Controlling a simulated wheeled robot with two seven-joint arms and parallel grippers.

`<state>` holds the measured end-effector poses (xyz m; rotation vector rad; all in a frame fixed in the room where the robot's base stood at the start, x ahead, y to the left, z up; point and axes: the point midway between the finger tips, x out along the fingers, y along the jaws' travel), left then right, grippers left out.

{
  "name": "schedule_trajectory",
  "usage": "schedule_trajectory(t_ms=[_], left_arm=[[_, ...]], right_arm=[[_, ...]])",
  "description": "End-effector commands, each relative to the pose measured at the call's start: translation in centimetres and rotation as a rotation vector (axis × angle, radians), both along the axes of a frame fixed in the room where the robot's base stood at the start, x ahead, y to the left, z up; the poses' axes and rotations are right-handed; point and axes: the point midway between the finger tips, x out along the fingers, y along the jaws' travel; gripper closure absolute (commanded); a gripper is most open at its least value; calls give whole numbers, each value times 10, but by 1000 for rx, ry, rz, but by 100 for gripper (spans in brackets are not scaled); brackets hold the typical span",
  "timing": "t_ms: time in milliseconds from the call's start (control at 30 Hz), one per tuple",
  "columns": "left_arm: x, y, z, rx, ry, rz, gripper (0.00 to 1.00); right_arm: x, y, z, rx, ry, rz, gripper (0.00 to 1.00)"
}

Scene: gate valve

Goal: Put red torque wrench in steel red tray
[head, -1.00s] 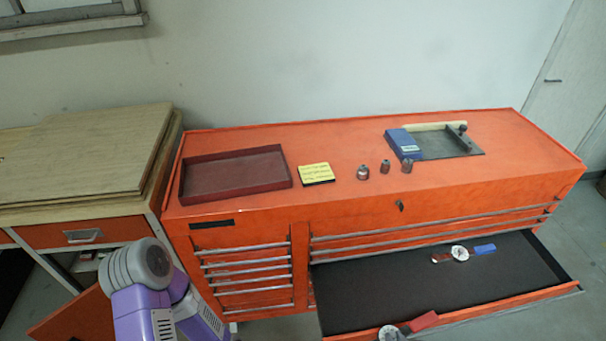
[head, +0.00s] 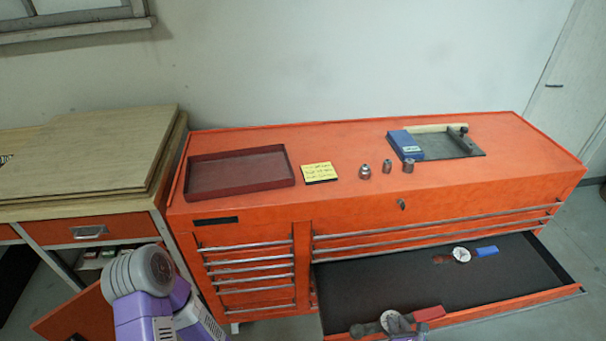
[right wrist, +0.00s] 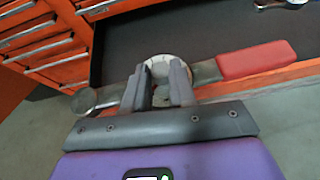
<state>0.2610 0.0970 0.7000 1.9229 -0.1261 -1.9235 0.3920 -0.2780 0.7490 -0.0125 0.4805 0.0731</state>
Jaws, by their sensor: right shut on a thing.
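The red torque wrench has a red handle (head: 428,314) and a grey metal shaft with a round white dial. My right gripper (head: 403,326) is shut on it near the dial, at the open drawer's front edge. In the right wrist view the fingers (right wrist: 158,88) straddle the wrench at the dial; the red handle (right wrist: 255,60) points right and the round head (right wrist: 84,101) left. The steel red tray (head: 240,186) is dark red, shallow and empty, on the cabinet top at left. My left gripper is out of view.
A blue-handled wrench (head: 486,251) lies in the open black-lined drawer (head: 400,278). On the orange cabinet top are a yellow notepad (head: 320,172), several small metal sockets (head: 388,167) and a blue box (head: 405,145) by a grey plate. A wooden-topped bench (head: 80,150) stands left.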

Motion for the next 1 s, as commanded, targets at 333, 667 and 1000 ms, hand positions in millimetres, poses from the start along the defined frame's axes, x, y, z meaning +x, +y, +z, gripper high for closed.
schedule_trajectory(t_ms=[333,667,1000], left_arm=[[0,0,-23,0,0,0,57],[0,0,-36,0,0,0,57],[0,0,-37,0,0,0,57]], right_arm=[[68,46,63,6,-19,-47,100],[85,96,110,-3,3,-68,100],[85,105,119,-12,11,-71,100]])
